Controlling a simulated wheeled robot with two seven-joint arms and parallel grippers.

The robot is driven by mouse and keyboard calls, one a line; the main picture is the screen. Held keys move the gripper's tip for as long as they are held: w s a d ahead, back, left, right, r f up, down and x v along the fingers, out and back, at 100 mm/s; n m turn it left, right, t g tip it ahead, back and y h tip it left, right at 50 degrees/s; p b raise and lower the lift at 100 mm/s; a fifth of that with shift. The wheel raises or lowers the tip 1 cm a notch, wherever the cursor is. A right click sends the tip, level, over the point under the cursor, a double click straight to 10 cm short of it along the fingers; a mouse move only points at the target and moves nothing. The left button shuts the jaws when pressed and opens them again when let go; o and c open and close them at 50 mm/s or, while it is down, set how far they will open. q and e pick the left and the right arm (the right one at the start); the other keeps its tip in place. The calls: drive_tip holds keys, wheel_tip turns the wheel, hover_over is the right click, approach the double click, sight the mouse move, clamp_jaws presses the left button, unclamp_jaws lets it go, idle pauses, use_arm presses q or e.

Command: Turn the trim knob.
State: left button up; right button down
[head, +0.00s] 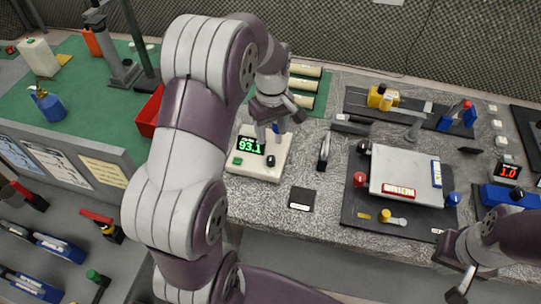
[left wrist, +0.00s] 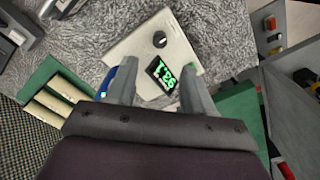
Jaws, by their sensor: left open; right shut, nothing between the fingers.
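A cream box (head: 246,168) on the speckled bench has a green readout (head: 250,145) showing 93.1, a green button (head: 238,160) and a black knob (head: 271,161). My left gripper (head: 268,132) is open above the back part of this box, pointing down. In the left wrist view its fingers (left wrist: 156,82) lie either side of the readout (left wrist: 162,73). The black knob (left wrist: 160,39) shows clear beyond the fingertips, untouched. A blue part (left wrist: 105,90) is partly hidden by one finger. My right gripper (head: 460,286) is shut and empty at the lower right, far from the box.
A black pad (head: 302,198) and a small upright metal-and-black item (head: 324,150) stand right of the box. A grey plate (head: 405,174) with red and blue knobs is further right. Cream rollers (head: 304,85) lie behind. A red bin (head: 150,112) is left of my arm.

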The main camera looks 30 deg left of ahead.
sight(271, 158)
use_arm(q)
wheel_tip(271, 158, down, 11)
drive_tip(key=shift+r+p, duration=0.2)
drive_tip(key=shift+p, duration=0.25)
clamp_jaws()
